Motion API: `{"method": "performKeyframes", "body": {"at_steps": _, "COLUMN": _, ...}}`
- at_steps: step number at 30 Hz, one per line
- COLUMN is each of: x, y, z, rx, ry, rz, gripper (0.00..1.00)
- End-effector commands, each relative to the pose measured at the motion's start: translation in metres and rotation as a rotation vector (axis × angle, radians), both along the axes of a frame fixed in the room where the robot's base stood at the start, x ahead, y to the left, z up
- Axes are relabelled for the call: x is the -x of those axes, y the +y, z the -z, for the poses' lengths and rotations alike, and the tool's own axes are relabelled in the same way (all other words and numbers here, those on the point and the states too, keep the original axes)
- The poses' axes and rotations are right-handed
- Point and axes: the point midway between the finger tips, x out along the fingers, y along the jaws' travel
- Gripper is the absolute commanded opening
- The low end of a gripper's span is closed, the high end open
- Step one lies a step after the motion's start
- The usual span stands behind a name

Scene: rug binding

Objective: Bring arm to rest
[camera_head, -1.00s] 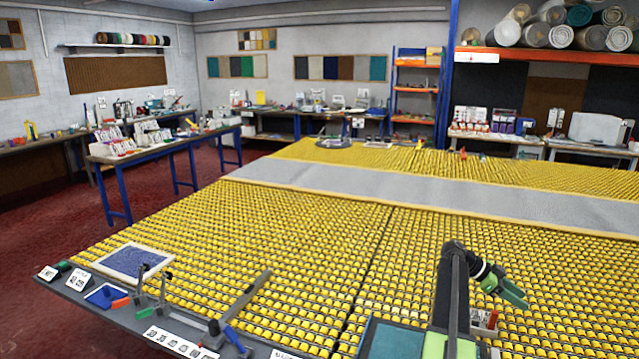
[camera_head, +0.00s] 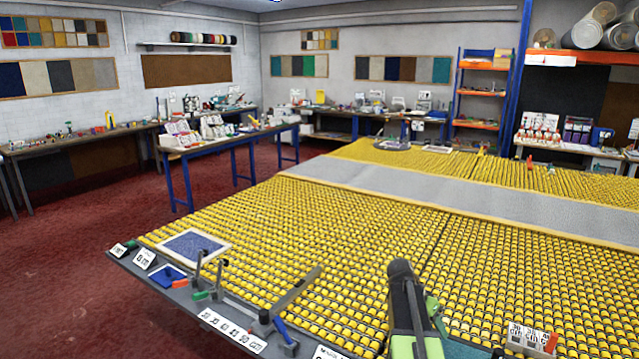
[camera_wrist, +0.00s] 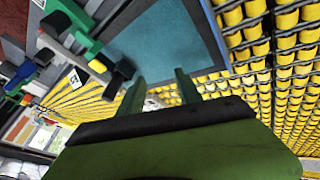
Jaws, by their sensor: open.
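My gripper (camera_head: 437,316) is at the lower right of the head view, partly hidden behind my own dark and green arm. In the wrist view my gripper (camera_wrist: 160,88) shows two green fingers apart with nothing between them. A teal mat (camera_wrist: 165,45) with a dark border lies just beyond the fingers in that view. I see no object in its grasp.
A large table of yellow rollers (camera_head: 320,235) fills the front, crossed by a grey strip (camera_head: 430,205). Clamps and hand tools (camera_head: 290,290) stand on its front left edge, near a blue sample (camera_head: 193,246). A small card holder (camera_head: 528,340) stands at right. Red floor (camera_head: 90,240) is clear at left.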

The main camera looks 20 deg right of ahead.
Motion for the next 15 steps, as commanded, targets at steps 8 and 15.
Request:
{"method": "performKeyframes", "body": {"at_steps": 8, "x": -0.030, "y": 0.237, "z": 0.028, "rx": -0.320, "ry": 0.060, "rz": -0.683, "gripper": 0.41}}
{"method": "performKeyframes", "body": {"at_steps": 15, "x": -0.011, "y": 0.383, "z": 0.034, "rx": -0.495, "ry": 0.082, "rz": -1.147, "gripper": 0.41}}
